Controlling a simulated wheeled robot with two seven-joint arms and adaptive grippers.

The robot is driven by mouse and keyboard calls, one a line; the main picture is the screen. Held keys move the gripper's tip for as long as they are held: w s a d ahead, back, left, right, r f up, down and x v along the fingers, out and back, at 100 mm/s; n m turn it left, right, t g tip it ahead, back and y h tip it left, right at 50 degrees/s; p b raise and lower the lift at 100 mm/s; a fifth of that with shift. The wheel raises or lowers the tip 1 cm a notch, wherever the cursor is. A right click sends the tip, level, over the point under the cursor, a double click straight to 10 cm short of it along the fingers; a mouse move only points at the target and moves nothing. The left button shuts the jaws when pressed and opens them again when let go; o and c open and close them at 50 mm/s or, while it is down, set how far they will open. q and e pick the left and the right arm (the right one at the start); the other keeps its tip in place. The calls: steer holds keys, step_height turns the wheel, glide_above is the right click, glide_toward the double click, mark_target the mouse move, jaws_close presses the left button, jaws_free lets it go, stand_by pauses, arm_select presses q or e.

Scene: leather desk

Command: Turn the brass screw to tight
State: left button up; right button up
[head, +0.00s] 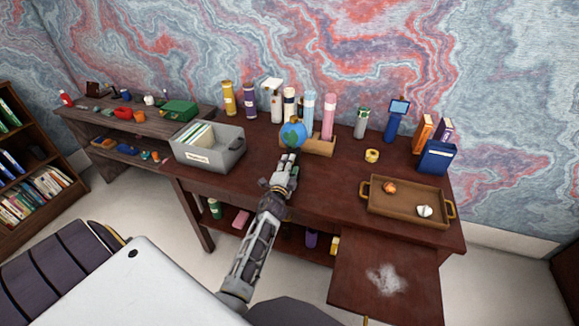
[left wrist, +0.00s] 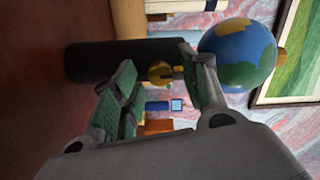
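The brass screw (left wrist: 160,72) shows in the left wrist view as a small yellow knob at the edge of a dark cylinder (left wrist: 105,62). A blue and green globe (left wrist: 240,52) sits at the cylinder's end; it also shows in the head view (head: 292,135). My left gripper (left wrist: 158,88) is open, with one finger on each side of the screw's line of sight. I cannot tell whether a finger touches the screw. In the head view my left gripper (head: 284,168) is just in front of the globe, and the screw cannot be made out. My right gripper is not in view.
A grey file box (head: 225,153) stands left of the globe. Bottles and pink tubes (head: 328,116) stand behind it. A yellow roll (head: 371,155) and a wooden tray (head: 405,209) are to the right. The desk's front middle (head: 325,190) is clear.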

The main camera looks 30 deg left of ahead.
arm_select(q)
steer(key=v, duration=0.7)
steer(key=shift+s, duration=0.2)
stand_by(0.6)
steer(key=shift+d, duration=0.1)
stand_by(0.6)
